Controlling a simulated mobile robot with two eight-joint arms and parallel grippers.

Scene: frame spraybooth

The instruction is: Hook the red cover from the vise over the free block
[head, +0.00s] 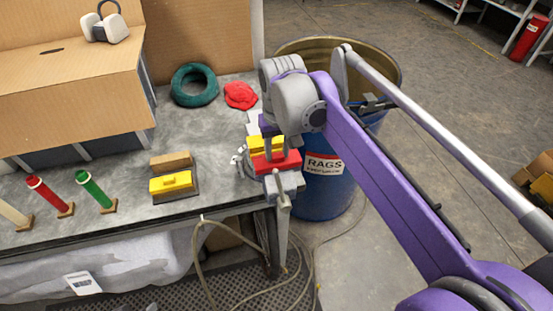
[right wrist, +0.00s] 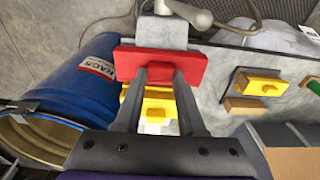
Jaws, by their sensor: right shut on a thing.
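The red cover (head: 284,162) is at the vise (head: 285,184) on the right end of the bench. My right gripper (head: 273,152) reaches down over it, with its fingers shut on the cover's raised middle. The right wrist view shows the red cover (right wrist: 135,62) across the fingertips (right wrist: 163,78); I cannot tell whether it still touches the vise jaw. A yellow cover (head: 256,145) sits just behind it at the vise. Left of the vise, a bare wooden block (head: 171,160) stands beside a block with a yellow cover (head: 172,183). My left gripper is not in view.
A blue rag drum (head: 325,197) stands close to the right of the vise. A red cloth (head: 240,95) and a green ring (head: 194,85) lie at the back. Red and green tubes (head: 92,188) stand on the left. Bench between blocks and vise is mostly clear.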

